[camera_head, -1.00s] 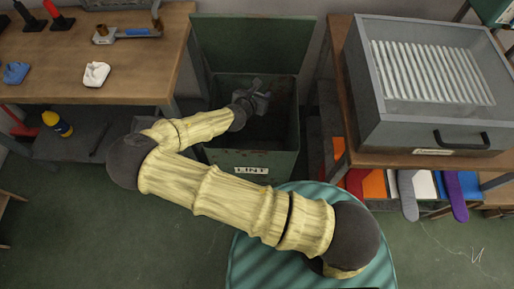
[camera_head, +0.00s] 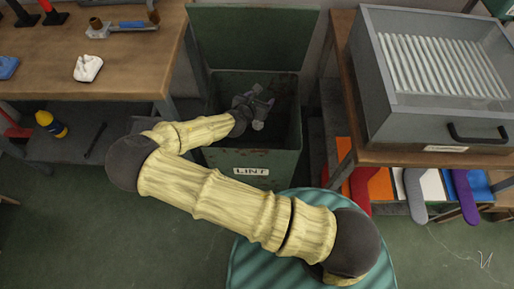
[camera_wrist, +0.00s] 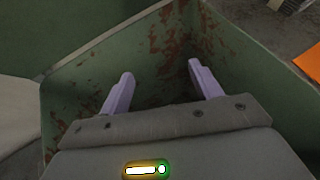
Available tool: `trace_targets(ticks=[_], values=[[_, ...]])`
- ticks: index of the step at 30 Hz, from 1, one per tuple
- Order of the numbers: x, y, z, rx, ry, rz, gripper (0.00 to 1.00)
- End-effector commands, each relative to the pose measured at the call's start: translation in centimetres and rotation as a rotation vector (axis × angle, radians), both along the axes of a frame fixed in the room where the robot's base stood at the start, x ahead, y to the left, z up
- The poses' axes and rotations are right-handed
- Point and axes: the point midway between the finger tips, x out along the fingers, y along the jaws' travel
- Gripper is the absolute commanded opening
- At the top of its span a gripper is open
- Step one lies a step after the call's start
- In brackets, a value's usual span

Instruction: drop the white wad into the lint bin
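The green lint bin (camera_head: 281,163) stands with its lid raised at the back and a LINT label on its front. My gripper (camera_head: 264,112) is inside the bin's mouth, pointing down into it. In the wrist view its two lilac fingers (camera_wrist: 158,88) are wide apart with nothing between them, above the rust-stained inner walls of the bin (camera_wrist: 165,50). A white crumpled lump (camera_head: 88,68), which looks like the white wad, lies on the wooden bench at the left, well away from my gripper. No wad shows inside the bin; part of its floor is hidden.
The wooden bench (camera_head: 135,82) at the left also holds a blue lump (camera_head: 8,67) and a blue-handled tool (camera_head: 130,26). A grey glass-topped box (camera_head: 430,125) stands on the right table. A round green striped surface (camera_head: 260,262) lies below my arm.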

Motion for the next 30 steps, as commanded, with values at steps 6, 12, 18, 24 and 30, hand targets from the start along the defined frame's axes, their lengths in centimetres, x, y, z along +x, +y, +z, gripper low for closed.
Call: trace_targets(ticks=[6, 12, 18, 24, 30], values=[[0.0, 0.0, 0.0, 0.000, 0.000, 0.000, 0.64], [-0.5, 0.3, 0.4, -0.001, 0.000, 0.000, 0.64], [-2.6, 1.3, 1.7, -0.003, 0.000, 0.004, 0.64], [-5.4, 2.5, 3.4, -0.002, 0.000, 0.003, 0.64], [-8.0, 3.8, 5.0, -0.001, -0.001, 0.005, 0.64]])
